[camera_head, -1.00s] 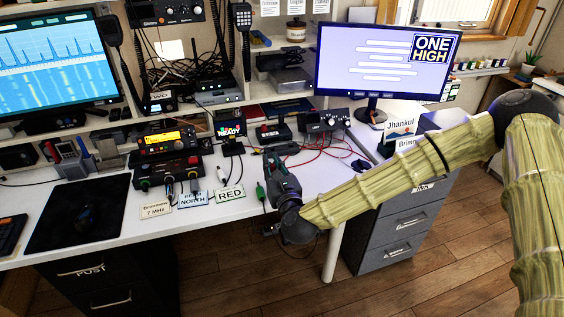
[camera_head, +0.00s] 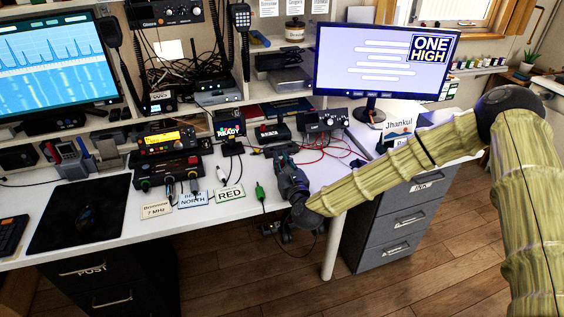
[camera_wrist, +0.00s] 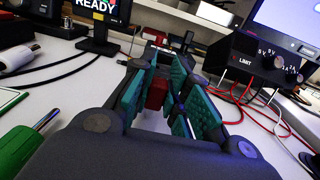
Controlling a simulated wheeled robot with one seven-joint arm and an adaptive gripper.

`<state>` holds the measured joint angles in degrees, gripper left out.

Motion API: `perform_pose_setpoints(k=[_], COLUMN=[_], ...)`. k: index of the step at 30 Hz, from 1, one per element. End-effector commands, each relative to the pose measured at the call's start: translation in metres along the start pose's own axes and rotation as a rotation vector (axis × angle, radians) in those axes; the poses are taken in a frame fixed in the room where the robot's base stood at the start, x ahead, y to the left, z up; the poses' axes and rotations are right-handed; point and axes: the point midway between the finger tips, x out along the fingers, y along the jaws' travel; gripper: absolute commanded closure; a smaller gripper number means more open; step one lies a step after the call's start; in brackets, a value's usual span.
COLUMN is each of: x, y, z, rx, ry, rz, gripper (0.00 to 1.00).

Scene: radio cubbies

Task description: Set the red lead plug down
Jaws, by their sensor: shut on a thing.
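My gripper (camera_head: 280,155) is over the right part of the white desk, pointing toward the back. In the wrist view its teal-padded fingers (camera_wrist: 167,95) are closed around a small red piece, the red lead plug (camera_wrist: 156,92). The fingers hide much of the plug, and I cannot tell whether it touches the desk. The plug is too small to make out in the head view.
A power supply (camera_head: 322,121) with red leads stands right of my gripper. The RED card (camera_head: 230,194) and a small READY display (camera_head: 229,130) are further left.

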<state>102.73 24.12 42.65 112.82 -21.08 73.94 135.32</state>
Motion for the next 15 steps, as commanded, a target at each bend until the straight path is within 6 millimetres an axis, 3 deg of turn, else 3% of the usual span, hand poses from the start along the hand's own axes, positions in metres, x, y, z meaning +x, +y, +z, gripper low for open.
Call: perform_pose_setpoints(k=[9,10,12,13,15], x=[-0.0001,0.0000,0.0000,0.0000,-0.0001], y=[-0.0003,-0.0002,-0.0003,-0.0003,-0.0004], z=[-0.0039,-0.0027,-0.0023,-0.0023,-0.0023], rx=[0.000,0.000,0.000,0.000,0.000], ry=[0.000,0.000,0.000,0.000,0.000], rz=[-0.001,0.000,0.000,0.000,-0.001], gripper=[1.00,0.80,0.67,0.62,0.62])
